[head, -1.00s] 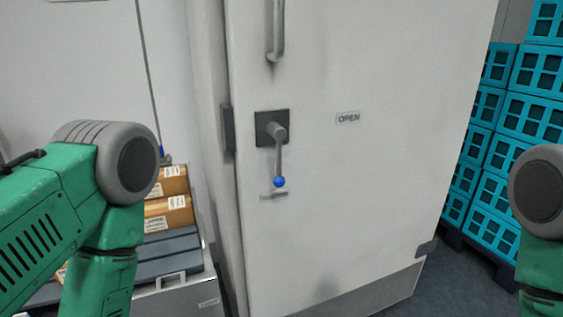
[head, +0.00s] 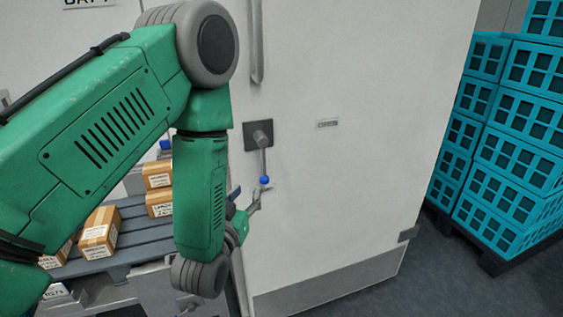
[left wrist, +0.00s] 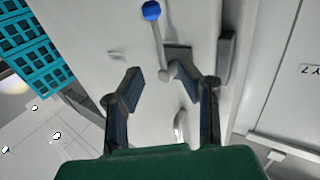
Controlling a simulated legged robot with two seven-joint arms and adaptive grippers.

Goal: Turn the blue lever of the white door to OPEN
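The white door (head: 350,190) fills the middle of the head view. Its lever (head: 263,160) hangs down from a dark square plate (head: 258,136) and ends in a blue knob (head: 265,180). An OPEN label (head: 327,124) is to the right of the plate. My left gripper (head: 257,193) is close below the knob, seemingly not holding it. In the left wrist view its fingers (left wrist: 160,82) are apart and empty; the blue knob (left wrist: 151,10) is beyond them at the top edge. My right gripper is out of view.
A door handle (head: 257,45) is above the lever. At the left, brown boxes (head: 99,232) lie on a grey slatted platform (head: 130,215). Stacked teal crates (head: 500,150) stand at the right, with open floor (head: 400,285) before them.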

